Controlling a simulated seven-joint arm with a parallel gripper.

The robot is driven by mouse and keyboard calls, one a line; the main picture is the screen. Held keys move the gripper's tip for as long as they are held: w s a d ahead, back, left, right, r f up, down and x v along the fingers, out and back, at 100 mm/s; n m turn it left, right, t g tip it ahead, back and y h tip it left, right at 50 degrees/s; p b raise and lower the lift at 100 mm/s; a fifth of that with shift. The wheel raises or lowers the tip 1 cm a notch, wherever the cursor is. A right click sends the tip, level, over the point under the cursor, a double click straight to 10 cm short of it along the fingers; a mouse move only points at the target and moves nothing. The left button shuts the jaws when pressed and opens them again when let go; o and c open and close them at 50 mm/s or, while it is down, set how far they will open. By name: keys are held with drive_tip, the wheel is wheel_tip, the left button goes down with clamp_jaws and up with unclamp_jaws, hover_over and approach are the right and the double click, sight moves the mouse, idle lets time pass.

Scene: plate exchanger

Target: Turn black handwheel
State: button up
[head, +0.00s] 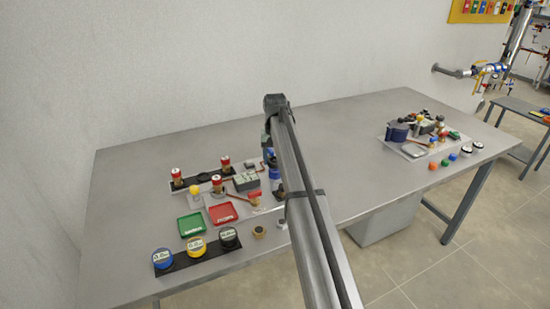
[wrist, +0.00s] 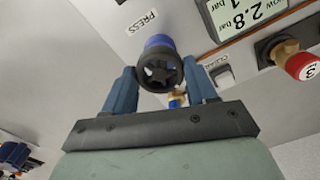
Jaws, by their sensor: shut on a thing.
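The black handwheel (wrist: 160,73) is a small spoked wheel with a blue collar behind it, in the upper middle of the wrist view. My gripper (wrist: 160,68) has one blue-grey finger on each side of the wheel and is shut on it. In the head view my arm crosses the middle of the table, and the gripper and handwheel are hidden or too small to tell apart there.
In the wrist view, a display (wrist: 245,18) reading 2.8 bar and a red-capped brass fitting (wrist: 298,62) lie to the right. In the head view, green (head: 192,224) and red (head: 222,212) trays stand on the table (head: 330,135), with another rig (head: 420,130) at right.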

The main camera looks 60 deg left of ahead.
sight(275, 160)
drive_tip(key=shift+m, duration=2.1)
drive_tip(key=o, duration=1.1)
drive_tip(key=shift+c, duration=0.2)
drive_tip(key=shift+r, duration=0.1)
wheel_tip(275, 160, up, 14)
drive_tip(key=shift+w+f, duration=0.1)
drive_tip(key=shift+f, duration=0.1)
